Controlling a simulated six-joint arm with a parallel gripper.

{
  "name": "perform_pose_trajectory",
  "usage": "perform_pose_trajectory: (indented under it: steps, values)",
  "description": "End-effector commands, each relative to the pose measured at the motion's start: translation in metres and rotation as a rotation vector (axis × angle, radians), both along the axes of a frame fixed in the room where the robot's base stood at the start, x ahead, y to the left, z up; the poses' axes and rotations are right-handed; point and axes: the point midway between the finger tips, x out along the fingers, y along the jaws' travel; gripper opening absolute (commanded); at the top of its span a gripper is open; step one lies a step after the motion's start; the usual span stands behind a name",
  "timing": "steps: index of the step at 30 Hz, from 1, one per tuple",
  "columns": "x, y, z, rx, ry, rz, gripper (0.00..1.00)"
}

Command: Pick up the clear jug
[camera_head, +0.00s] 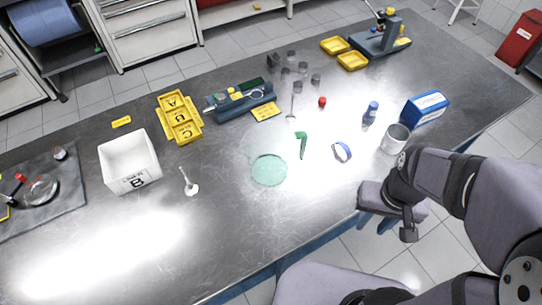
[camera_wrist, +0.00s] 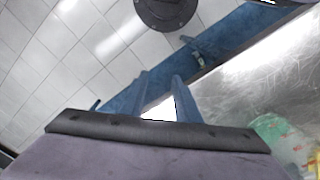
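The clear jug (camera_head: 269,169) stands on the metal table near the middle in the camera_head view. It is see-through, with a pale green tint at its lower part, and its upper outline is faint. My gripper (camera_head: 374,226) is at the table's front right edge, well to the right of the jug and apart from it. In the wrist view, the two blue fingers of my gripper (camera_wrist: 162,78) stand apart with nothing between them. A greenish see-through patch lies at the lower right there; I cannot tell if it is the jug.
A green tool (camera_head: 302,144), a blue-banded ring (camera_head: 341,152) and a grey cup (camera_head: 395,139) lie between jug and arm. A white spoon (camera_head: 189,184), a white bin (camera_head: 129,161) and yellow trays (camera_head: 180,118) are to the left. The table front is clear.

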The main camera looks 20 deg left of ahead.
Motion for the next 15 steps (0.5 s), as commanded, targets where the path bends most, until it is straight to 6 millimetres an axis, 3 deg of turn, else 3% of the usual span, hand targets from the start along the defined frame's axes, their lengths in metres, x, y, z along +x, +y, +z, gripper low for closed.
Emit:
perform_pose_trajectory:
  steps: [5, 8, 15]
  values:
    - [0.009, 0.003, 0.005, 0.000, 0.009, 0.012, 0.30]
    - [0.024, 0.007, 0.014, 0.001, 0.022, 0.031, 0.30]
    - [0.084, 0.035, 0.048, 0.000, 0.089, 0.115, 0.30]
